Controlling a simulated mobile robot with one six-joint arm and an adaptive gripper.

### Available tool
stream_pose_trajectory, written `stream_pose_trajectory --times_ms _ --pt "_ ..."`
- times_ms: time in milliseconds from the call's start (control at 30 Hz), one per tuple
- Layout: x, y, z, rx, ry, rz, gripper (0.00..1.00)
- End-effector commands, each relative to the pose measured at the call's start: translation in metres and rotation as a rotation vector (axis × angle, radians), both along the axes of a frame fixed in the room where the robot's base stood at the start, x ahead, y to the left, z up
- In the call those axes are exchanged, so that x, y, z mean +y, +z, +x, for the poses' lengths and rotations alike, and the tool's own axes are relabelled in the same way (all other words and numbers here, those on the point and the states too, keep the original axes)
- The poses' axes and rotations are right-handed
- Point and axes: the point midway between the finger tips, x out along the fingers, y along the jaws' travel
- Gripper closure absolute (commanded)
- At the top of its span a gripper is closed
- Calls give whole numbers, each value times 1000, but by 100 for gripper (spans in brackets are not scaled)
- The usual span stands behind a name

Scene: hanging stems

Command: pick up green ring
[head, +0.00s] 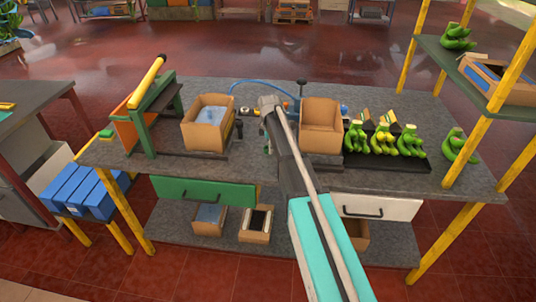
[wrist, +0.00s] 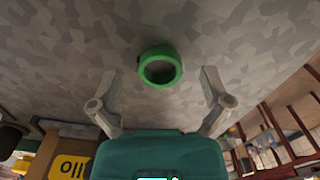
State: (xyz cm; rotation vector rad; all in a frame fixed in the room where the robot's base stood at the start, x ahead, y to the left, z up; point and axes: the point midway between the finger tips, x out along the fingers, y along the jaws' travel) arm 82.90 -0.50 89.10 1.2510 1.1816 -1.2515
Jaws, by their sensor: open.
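The green ring (wrist: 160,67) shows in the wrist view against a grey mottled surface, its round opening facing the camera. It lies near the upper middle, between and slightly beyond the fingers of my gripper (wrist: 160,88). The two grey fingers are spread wide on either side, with clear gaps to the ring; nothing is held. In the head view my arm reaches over the grey workbench (head: 255,93), and its end is near the middle of the bench. I cannot make out the ring there; it may be hidden by the arm.
A cardboard box with blue contents (head: 208,122) stands left of my arm, and an open cardboard box (head: 321,125) stands close on its right. Green banana bunches (head: 383,140) sit on a dark tray further right. A yellow-topped frame (head: 150,105) stands at the left.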

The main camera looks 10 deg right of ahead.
Motion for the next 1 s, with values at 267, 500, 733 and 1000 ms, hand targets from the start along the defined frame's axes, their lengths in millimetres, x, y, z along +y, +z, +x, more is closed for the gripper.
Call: stream_pose_trajectory --times_ms 267,500,733,1000 --pt "0 -8 0 0 0 0 2" --pt "0 -7 0 0 0 0 2" --pt "0 -7 0 0 0 0 2" --pt "1 -7 0 0 1 0 45"
